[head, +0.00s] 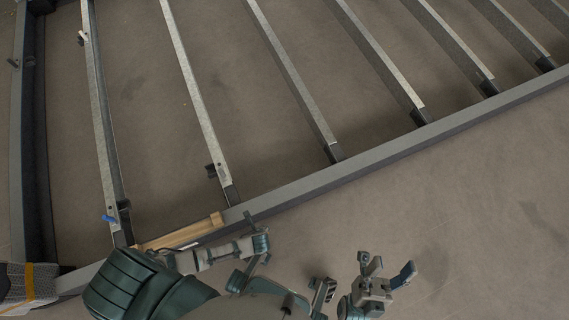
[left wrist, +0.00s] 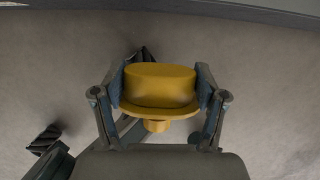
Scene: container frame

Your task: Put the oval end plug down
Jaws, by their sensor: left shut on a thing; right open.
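The oval end plug (left wrist: 160,88) is yellow, with a rounded oval top, a wider flange and a small stub below. My left gripper (left wrist: 161,80) is shut on it, one finger pad on each side, in the left wrist view. The plug does not show in the head view, where my left arm hides part of the lower left. My right gripper (head: 387,267) is open and empty over the floor at the lower right, outside the frame.
A grey metal frame (head: 390,148) with several slanting crossbars lies on the brown floor. A wooden strip (head: 180,233) lies along its near beam. A blue clip (head: 108,219) sits on the left crossbar. A mesh-patterned object (head: 32,281) stands at lower left. Right floor is clear.

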